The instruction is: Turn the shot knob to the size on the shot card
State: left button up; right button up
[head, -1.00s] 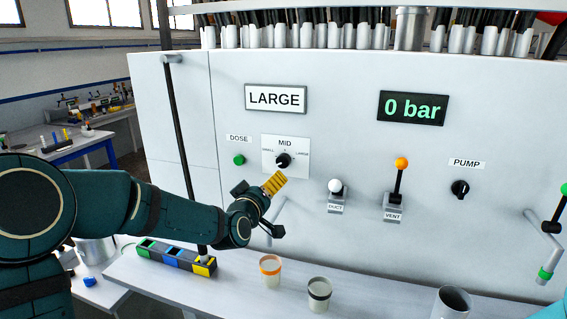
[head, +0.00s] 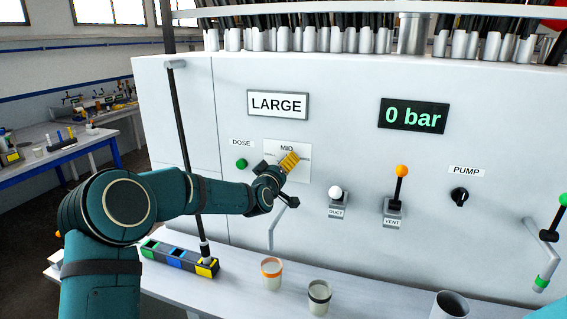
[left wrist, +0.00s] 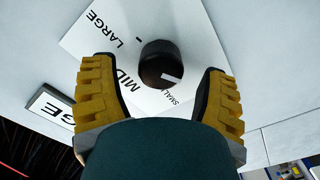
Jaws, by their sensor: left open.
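The shot card (head: 278,104) on the white machine front reads LARGE. Below it is the shot knob's plate (head: 302,171), marked MID at the top. My left gripper (head: 289,161) hides the knob in the head view. In the left wrist view the black round shot knob (left wrist: 162,62) sits between the two open yellow fingers, with a gap on both sides. Its white pointer line faces the SMALL end of the plate, away from LARGE. My right gripper is not in view.
A green DOSE button (head: 242,163) is left of the plate. DUCT (head: 335,193) and VENT (head: 401,172) levers and a PUMP knob (head: 460,196) are to the right. Cups (head: 271,273) stand on the shelf below. A dark vertical rod (head: 186,150) stands at the left.

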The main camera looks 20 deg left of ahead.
pick_arm(q)
jog(key=shift+w, duration=0.7)
jog(key=c, duration=1.2)
